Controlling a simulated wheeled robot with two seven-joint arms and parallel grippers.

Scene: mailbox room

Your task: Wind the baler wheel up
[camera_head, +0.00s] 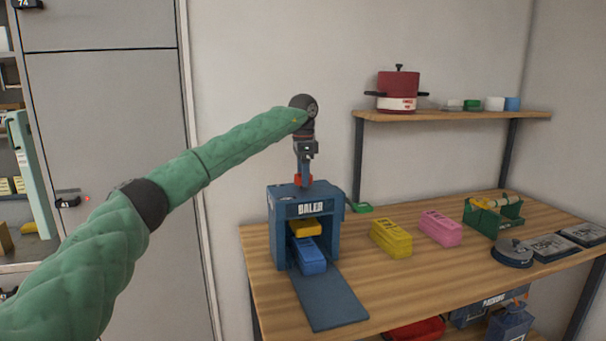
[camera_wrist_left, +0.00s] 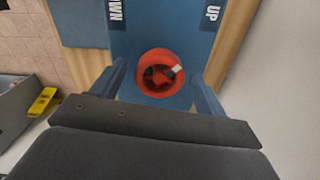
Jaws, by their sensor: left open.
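The blue baler (camera_head: 317,209) stands at the left end of the wooden table. Its red wheel (camera_wrist_left: 160,73) is on its top, between the labels DOWN and UP in the left wrist view. In the head view only bits of the wheel show beside my fingers. A yellow block (camera_head: 304,228) and a blue block (camera_head: 310,256) sit in the baler's front opening, the yellow one higher. My left gripper (camera_head: 303,180) points down at the wheel. In the left wrist view its fingers are apart, one on each side of the wheel, with gaps. My right gripper is not in view.
A yellow block (camera_head: 391,238) and a pink block (camera_head: 440,228) lie right of the baler on the table (camera_head: 425,275). A green caddy (camera_head: 493,213) stands farther right. A wall shelf (camera_head: 455,116) with a red pot (camera_head: 398,90) is behind. A blue ramp (camera_head: 328,299) extends forward from the baler.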

